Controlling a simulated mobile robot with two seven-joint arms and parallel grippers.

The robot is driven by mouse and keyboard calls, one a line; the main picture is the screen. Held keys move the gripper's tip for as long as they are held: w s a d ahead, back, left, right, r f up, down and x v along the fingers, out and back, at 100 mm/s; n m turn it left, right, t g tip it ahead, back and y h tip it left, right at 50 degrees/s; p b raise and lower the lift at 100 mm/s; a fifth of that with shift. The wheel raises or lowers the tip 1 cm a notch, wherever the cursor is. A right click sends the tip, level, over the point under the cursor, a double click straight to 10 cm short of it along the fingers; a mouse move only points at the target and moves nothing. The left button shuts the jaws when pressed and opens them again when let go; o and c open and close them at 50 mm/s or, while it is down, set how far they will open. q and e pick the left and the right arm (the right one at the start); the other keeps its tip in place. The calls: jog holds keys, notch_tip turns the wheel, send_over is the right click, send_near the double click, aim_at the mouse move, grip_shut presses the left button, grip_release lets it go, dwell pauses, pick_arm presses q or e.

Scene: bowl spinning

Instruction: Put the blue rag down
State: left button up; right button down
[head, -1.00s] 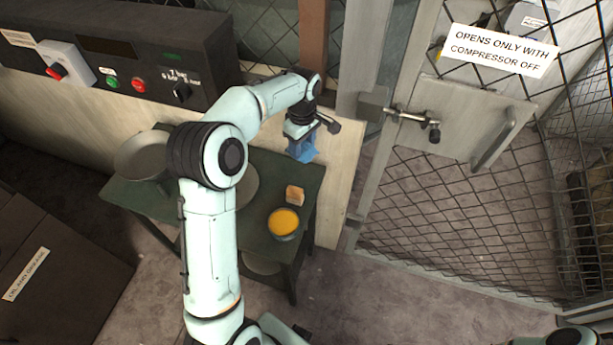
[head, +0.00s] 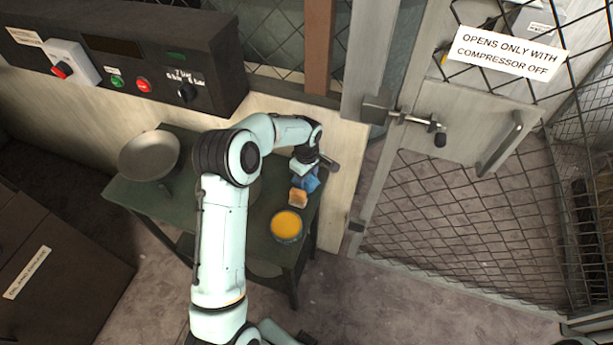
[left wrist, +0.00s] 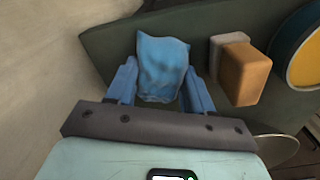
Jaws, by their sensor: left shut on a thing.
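The blue rag (head: 308,183) is at the far right corner of the dark green table (head: 133,193), beside a tan sponge-like block (head: 298,198). In the left wrist view the rag (left wrist: 162,66) sits between the two blue fingers of my left gripper (left wrist: 160,85). My left gripper (head: 306,174) is shut on the rag, low over the tabletop. I cannot tell whether the rag touches the table. The block (left wrist: 244,73) is right of the rag in the wrist view. My right gripper is not in view.
A tin of yellow-orange contents (head: 286,226) stands on the table near the block. A metal bowl (head: 149,156) is at the table's left. A control box (head: 120,60) and pale wall are behind. A mesh gate (head: 470,215) with a latch (head: 410,119) stands at right.

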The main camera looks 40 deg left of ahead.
pick_arm(q)
jog(key=shift+f, duration=0.2)
jog(key=o, duration=0.9)
jog(key=shift+o, duration=0.2)
jog(key=shift+r, duration=0.1)
jog(key=shift+r, duration=0.1)
notch_tip(320, 180, up, 12)
jog(key=shift+d, duration=0.1)
